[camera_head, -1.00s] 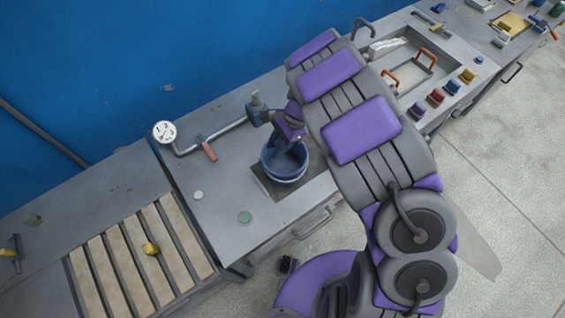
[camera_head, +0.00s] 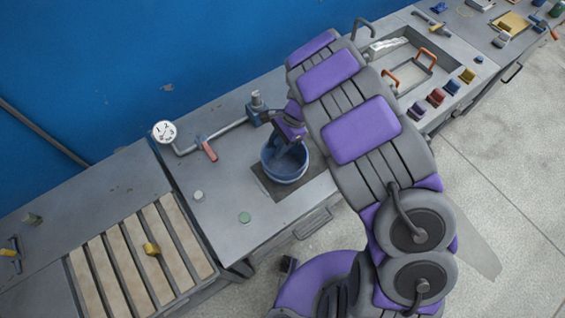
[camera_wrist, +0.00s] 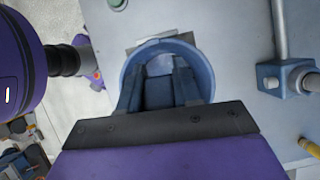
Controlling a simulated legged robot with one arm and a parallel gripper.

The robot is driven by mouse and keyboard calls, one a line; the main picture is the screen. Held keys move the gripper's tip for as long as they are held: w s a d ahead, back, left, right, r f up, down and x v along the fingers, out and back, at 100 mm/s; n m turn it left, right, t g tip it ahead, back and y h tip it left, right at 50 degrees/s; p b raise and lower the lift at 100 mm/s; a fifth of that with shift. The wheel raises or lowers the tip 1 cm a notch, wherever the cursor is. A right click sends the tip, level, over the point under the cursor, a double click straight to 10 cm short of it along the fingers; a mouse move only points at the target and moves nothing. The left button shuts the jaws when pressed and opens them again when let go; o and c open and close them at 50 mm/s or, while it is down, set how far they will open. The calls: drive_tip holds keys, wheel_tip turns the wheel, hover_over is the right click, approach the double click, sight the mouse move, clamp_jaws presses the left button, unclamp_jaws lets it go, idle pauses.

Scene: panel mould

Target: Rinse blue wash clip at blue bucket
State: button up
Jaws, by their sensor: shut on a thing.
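The blue bucket (camera_head: 285,178) stands upright on a dark square patch of the grey counter, below the pipe's end. My gripper (camera_head: 284,148) points down into its mouth. In the wrist view the bucket's rim (camera_wrist: 208,68) curves around my fingers (camera_wrist: 158,85). The gripper is shut on a blue piece (camera_wrist: 158,92) between the fingers, which looks like the blue wash clip. Most of the clip is hidden by the fingers and bucket wall, and I cannot tell whether it touches water.
A pipe with a round gauge (camera_head: 163,132), a red lever (camera_head: 209,151) and a valve (camera_head: 258,103) runs behind the bucket. A slatted rack (camera_head: 128,252) with a yellow clip (camera_head: 151,249) lies left. Coloured blocks (camera_head: 437,97) stand right. The counter left of the bucket is mostly clear.

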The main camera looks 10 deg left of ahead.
sight(277, 141)
drive_tip(key=shift+r+p, duration=1)
drive_tip(key=shift+r, duration=1.05)
